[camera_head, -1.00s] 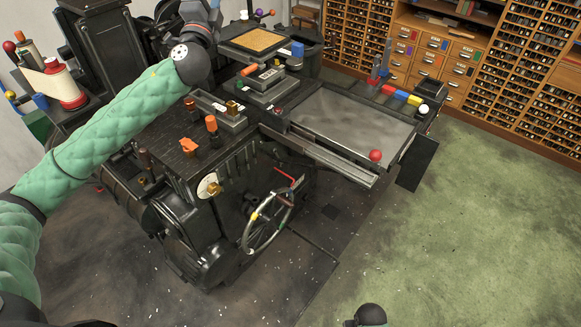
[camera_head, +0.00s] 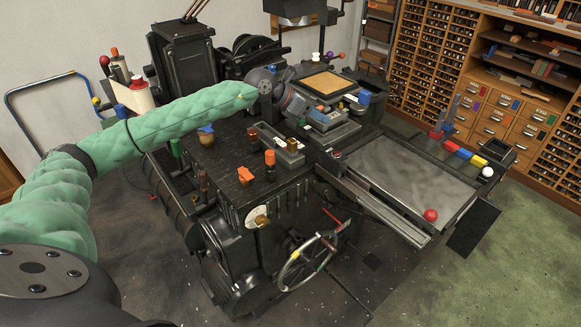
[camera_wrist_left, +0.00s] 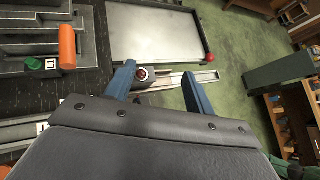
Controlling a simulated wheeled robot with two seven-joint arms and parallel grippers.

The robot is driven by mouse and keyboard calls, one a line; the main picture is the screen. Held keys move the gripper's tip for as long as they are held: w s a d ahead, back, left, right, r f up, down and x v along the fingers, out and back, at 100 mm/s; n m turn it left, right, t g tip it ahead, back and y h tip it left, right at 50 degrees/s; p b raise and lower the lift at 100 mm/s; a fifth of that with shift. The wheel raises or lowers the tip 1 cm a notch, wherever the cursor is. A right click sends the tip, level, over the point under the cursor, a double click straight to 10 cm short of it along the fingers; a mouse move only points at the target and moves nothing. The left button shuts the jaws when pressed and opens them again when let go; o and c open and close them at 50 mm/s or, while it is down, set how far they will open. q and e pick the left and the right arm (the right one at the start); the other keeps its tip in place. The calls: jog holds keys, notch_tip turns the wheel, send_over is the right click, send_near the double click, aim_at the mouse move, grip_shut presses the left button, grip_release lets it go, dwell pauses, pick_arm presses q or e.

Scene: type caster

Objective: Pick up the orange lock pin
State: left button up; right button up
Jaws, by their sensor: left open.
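An orange cylinder (camera_wrist_left: 67,47), which looks like the lock pin, lies on the grey metal block in the left wrist view, left of my gripper and beside a green button. In the head view it is hidden behind my left gripper (camera_head: 318,115). My right gripper is not in view.
Another upright orange handle (camera_head: 270,157) and a small orange piece (camera_head: 245,174) are on the black machine top. The flat grey bed (camera_head: 405,180) bears a red ball (camera_head: 430,215). A red button (camera_head: 337,154) sits by the bed. Green floor lies at right.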

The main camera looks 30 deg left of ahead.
pick_arm(q)
jog(key=s+a+f+m+g+y, duration=0.1)
jog(key=s+a+f+g+y, duration=0.2)
jog(key=a+f, duration=0.35)
jog(key=g+y, duration=0.4)
jog(key=y, duration=0.2)
send_over(270, 160)
jog(key=a, duration=0.2)
jog(key=f, duration=0.1)
jog(key=w+f, duration=0.1)
jog(key=shift+d+f+m, duration=0.2)
jog(key=shift+f+m, duration=0.2)
jog(key=shift+f+p, duration=0.6)
jog(key=shift+f, duration=0.75)
jog(key=f+p, duration=0.3)
jog(key=f, duration=0.1)
jog(key=shift+w+d+p, duration=0.2)
jog(key=shift+d+p, duration=0.2)
jog(key=shift+f, duration=0.55)
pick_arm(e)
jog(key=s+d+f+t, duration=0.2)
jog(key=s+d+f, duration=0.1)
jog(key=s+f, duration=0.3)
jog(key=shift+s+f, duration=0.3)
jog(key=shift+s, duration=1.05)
pick_arm(q)
jog(key=c, duration=1.1)
